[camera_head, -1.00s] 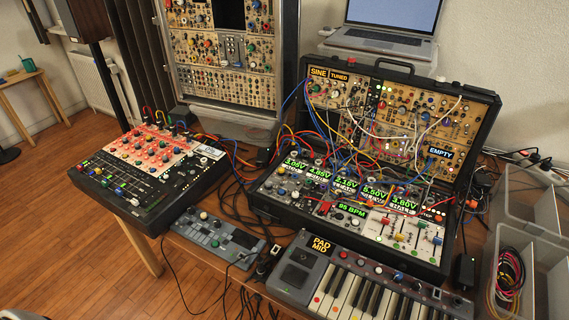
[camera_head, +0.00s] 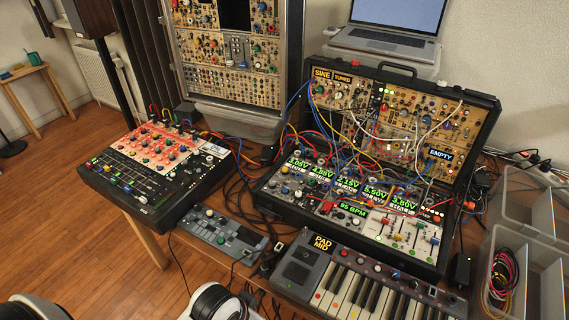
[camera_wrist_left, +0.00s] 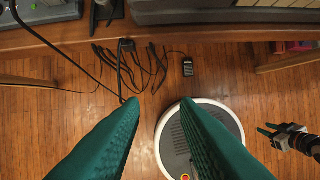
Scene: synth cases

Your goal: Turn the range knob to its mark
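The open synth case (camera_head: 258,197) stands on the table with knobs, patch cables and green voltage readouts on its lower panel (camera_head: 345,190). Its knobs are small, and I cannot tell which is the range knob or see its mark. The upper panel carries the labels SINE, TUNED and EMPTY. My left gripper (camera_wrist_left: 158,104) has two green fingers, wide apart with nothing between them, above the floor in front of the table edge.
A red-panelled mixer (camera_head: 150,160) stands left, a small grey device (camera_head: 222,234) in front, and a PAD MID keyboard (camera_head: 322,257) at front right. Clear bins (camera_head: 545,255) stand at far right. Loose cables cross the table and hang below its edge (camera_wrist_left: 90,52).

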